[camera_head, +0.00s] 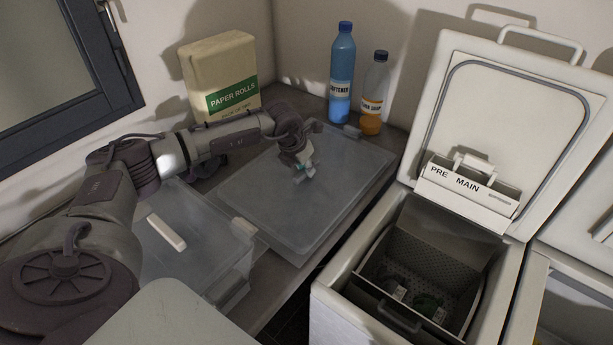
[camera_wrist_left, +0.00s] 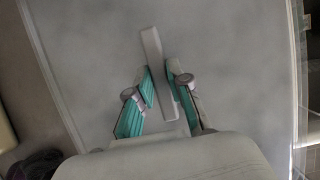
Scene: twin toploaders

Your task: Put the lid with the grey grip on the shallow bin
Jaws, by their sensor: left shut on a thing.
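A large translucent lid (camera_head: 262,205) spans the middle of the counter in the head view. My left gripper (camera_head: 303,172) is above its middle, shut on its pale grey bar grip. In the left wrist view the gripper (camera_wrist_left: 161,88) has one finger on each side of the grip (camera_wrist_left: 152,48), with the lid (camera_wrist_left: 95,60) spread flat behind. The gripper hides most of the grip in the head view. I cannot tell whether the lid rests on the shallow bin or is slightly raised; no bin walls show clearly beneath it. My right gripper is out of view.
A clear bin (camera_head: 228,287) with a white-grip lid (camera_head: 167,232) stands at front left. A paper rolls pack (camera_head: 218,75), a blue softener bottle (camera_head: 341,70) and an orange-filled bottle (camera_head: 374,95) stand behind. An open toploader (camera_head: 335,300) is right.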

